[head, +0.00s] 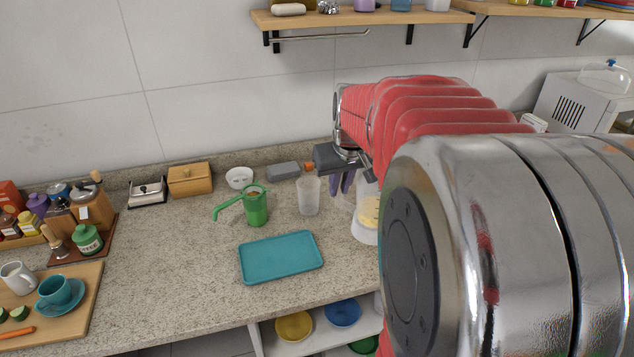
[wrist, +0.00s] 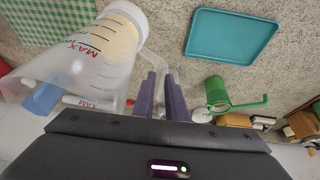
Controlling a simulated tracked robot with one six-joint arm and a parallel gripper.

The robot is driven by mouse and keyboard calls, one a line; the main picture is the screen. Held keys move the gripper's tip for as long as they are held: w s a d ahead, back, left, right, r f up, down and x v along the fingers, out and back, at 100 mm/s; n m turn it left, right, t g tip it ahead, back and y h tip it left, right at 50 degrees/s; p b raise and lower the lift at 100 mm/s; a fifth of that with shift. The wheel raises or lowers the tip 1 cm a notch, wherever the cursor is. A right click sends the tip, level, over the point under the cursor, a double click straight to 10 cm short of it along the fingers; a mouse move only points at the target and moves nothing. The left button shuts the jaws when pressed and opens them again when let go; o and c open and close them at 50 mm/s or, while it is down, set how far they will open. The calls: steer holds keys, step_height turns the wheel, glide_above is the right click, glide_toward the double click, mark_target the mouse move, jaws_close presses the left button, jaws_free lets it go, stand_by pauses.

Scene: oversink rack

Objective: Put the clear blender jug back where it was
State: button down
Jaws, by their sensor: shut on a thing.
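The clear blender jug (wrist: 112,45) fills the left of the wrist view, with dark graduations, red MAX lettering and a pale yellow patch showing through it. My gripper (wrist: 162,92) has its purple fingers closed at the jug's clear handle. In the head view the jug (head: 368,214) shows beside my gripper (head: 346,182), its right side hidden behind my arm. I cannot tell whether its bottom touches the counter.
On the counter, a teal tray (head: 281,257), a green spouted jug (head: 257,208) and a translucent cup (head: 309,196) stand left of my gripper. A wall shelf (head: 360,17) hangs above. A green checked cloth (wrist: 45,20) lies beyond the jug.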

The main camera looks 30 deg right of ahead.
steer(key=shift+f, duration=1.4)
steer(key=c, duration=1.8)
jaws_free()
steer(key=shift+o, duration=0.2)
steer(key=v, duration=1.2)
steer(key=shift+a, duration=0.1)
